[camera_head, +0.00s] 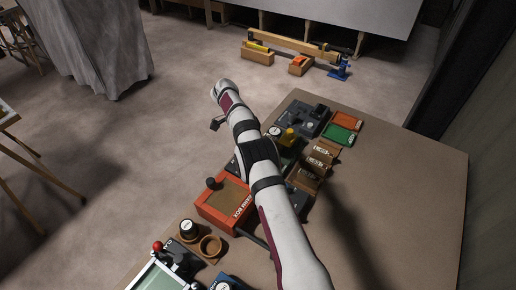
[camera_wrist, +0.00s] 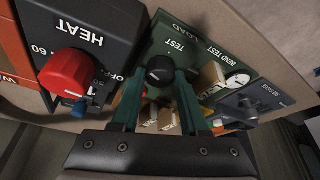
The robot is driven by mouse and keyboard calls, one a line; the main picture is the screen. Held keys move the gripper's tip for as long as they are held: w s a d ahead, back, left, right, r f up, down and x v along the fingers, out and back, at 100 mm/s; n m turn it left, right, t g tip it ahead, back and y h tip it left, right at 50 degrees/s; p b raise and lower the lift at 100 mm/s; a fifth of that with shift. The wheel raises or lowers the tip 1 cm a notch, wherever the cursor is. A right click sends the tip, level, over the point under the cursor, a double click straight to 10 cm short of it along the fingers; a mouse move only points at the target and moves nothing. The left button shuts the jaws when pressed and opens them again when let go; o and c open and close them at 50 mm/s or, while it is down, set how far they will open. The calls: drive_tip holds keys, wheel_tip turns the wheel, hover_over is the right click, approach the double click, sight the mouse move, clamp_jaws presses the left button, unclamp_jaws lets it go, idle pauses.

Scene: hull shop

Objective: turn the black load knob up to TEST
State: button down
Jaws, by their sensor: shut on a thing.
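The black load knob (camera_wrist: 160,70) sits on a dark green panel (camera_wrist: 200,62) marked LOAD, TEST and BEND TEST in the wrist view. My gripper (camera_wrist: 159,80) has its two green fingers on either side of the knob, shut on it. The word TEST lies just beyond the knob. A white round dial gauge (camera_wrist: 238,80) is on the right side of the panel. I cannot make out a pointer mark on the knob. In the head view my arm covers the knob and the gripper.
A black HEAT box (camera_wrist: 100,35) with a red knob (camera_wrist: 67,76) stands left of the panel in the wrist view. An orange box (camera_head: 222,212), small brown boxes (camera_head: 309,172) and green (camera_head: 340,134) and red (camera_head: 348,120) trays share the bench (camera_head: 400,200). Its right side is clear.

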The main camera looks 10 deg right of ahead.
drive_tip(key=shift+a+f, duration=0.1)
drive_tip(key=c, duration=0.7)
unclamp_jaws()
